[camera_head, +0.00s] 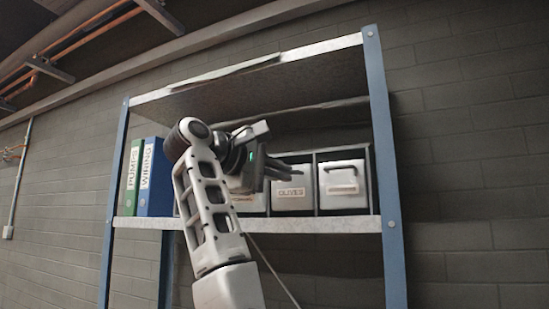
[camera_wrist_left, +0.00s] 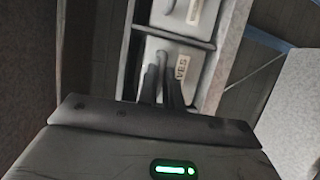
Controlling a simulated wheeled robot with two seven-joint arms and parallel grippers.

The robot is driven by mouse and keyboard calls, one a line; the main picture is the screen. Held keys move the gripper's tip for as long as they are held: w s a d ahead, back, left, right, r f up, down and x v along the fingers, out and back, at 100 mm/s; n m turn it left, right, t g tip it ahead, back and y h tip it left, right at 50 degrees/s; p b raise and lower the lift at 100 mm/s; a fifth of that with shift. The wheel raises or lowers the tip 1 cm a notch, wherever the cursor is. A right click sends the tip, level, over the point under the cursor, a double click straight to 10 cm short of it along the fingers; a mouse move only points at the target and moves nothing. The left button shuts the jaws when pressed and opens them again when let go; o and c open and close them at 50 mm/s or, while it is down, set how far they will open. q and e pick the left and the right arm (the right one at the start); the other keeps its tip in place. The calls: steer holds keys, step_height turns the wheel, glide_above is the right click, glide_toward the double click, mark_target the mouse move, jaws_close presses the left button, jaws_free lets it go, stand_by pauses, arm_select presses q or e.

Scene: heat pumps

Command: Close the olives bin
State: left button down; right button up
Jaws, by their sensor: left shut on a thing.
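The olives bin (camera_head: 291,194) is a white bin with a small "OLIVES" label, in the middle of a row of bins on the shelf. In the left wrist view the bin (camera_wrist_left: 184,52) shows its white front and part of its label past my fingers. My left gripper (camera_head: 284,170) reaches the upper front of this bin; in the left wrist view its dark fingers (camera_wrist_left: 161,88) are close together, shut on the bin's handle (camera_wrist_left: 161,57). The fingers hide most of the handle. I cannot tell how far out the bin stands. My right gripper is not in view.
A white bin with a handle (camera_head: 343,184) stands to the right, and another labelled bin (camera_head: 248,203) to the left, partly behind my arm. Green (camera_head: 133,176) and blue binders (camera_head: 155,178) stand at the shelf's left. A blue post (camera_head: 381,140) bounds the right side.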

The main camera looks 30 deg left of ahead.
arm_select(q)
steer(key=shift+w+r+g+p, duration=0.3)
steer(key=shift+g+p, duration=0.2)
steer(key=shift+p, duration=0.1)
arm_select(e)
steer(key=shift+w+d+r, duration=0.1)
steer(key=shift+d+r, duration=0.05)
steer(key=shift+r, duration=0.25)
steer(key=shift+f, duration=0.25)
arm_select(q)
steer(key=c, duration=1.5)
jaws_free()
steer(key=shift+c, duration=0.2)
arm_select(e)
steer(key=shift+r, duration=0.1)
arm_select(q)
steer(key=shift+a, duration=0.1)
